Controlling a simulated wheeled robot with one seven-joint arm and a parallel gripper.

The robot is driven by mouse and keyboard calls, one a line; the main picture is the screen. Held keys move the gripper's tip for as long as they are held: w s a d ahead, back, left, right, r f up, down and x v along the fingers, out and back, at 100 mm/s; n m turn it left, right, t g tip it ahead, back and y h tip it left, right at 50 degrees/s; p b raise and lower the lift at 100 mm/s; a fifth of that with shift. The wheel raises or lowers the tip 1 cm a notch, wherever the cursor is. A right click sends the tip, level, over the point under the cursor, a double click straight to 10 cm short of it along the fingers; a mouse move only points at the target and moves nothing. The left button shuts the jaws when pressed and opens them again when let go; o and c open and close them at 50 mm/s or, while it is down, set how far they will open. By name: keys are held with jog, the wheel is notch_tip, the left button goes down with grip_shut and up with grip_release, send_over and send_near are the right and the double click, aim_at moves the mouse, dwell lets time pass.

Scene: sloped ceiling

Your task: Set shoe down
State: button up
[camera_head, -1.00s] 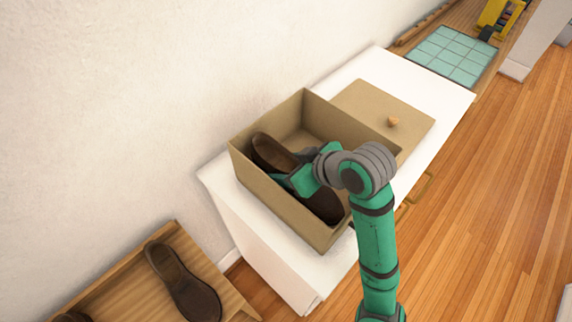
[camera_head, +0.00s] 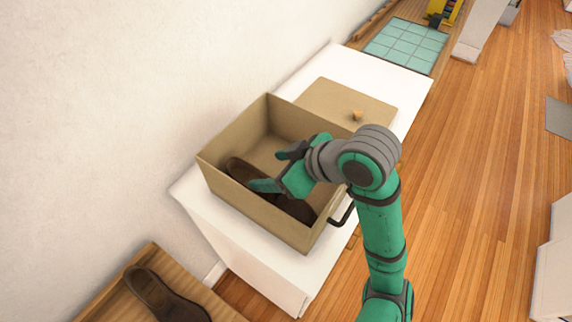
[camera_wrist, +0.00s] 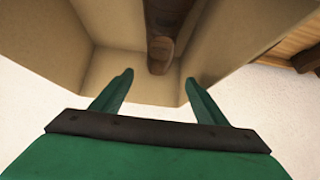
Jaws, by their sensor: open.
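A dark brown shoe (camera_head: 246,172) lies inside the open cardboard box (camera_head: 228,187), along its front-left wall. In the wrist view one end of the shoe (camera_wrist: 161,55) shows at the box's inner wall, ahead of the fingers. My gripper (camera_head: 272,170) is open and above the box, over the shoe's middle in the head view. In the wrist view both green fingers of my gripper (camera_wrist: 158,82) are apart with nothing between them, and a gap shows between them and the shoe. My arm and gripper hide part of the shoe.
The box stands on a white cabinet (camera_head: 243,240). A flat cardboard lid (camera_head: 340,100) with a small knob lies behind it. Another brown shoe (camera_head: 165,295) is on a wooden rack (camera_head: 112,303) at lower left. A wall runs along the left; wooden floor is free at right.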

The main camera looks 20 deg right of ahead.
jog(key=shift+v, duration=2.8)
